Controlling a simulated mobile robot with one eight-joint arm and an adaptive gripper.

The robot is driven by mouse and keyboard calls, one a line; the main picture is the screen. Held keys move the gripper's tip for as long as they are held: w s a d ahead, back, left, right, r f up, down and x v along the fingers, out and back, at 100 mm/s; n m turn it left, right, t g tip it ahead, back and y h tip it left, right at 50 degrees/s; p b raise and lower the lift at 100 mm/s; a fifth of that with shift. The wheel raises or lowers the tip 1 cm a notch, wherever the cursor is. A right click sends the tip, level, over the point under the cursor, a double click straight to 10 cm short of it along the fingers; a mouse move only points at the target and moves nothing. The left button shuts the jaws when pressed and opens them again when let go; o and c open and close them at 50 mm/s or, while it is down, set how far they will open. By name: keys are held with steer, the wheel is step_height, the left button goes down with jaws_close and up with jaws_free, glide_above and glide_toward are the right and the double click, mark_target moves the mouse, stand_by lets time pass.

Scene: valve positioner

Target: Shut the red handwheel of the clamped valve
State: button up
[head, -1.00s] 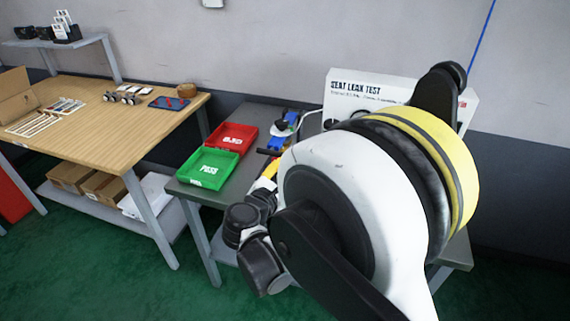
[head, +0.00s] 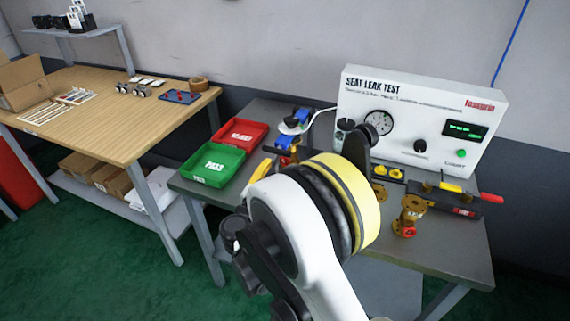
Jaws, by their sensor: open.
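A brass-coloured valve body (head: 412,212) stands on the right part of the grey bench in the head view. A small red round part (head: 406,232) shows low on its front; I cannot tell for sure that it is the handwheel. A dark clamp-like fixture (head: 465,208) with a red-tipped handle (head: 491,197) is just behind and right of it. I cannot tell whether it grips the valve. My white arm with a yellow band crosses the middle of the view, left of the valve. I cannot make out my gripper's fingers.
A white seat leak test box (head: 420,115) stands at the bench's back. A green PASS tray (head: 213,165) and a red tray (head: 239,133) sit at the left. Blue items (head: 287,143) lie beside them. The bench's front right (head: 455,250) is clear. A wooden table (head: 120,120) is farther left.

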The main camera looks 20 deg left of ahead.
mark_target(284, 161)
steer(key=shift+w+d+b, duration=0.15)
steer(key=shift+w+b, duration=0.3)
steer(key=shift+w, duration=1.5)
jaws_close()
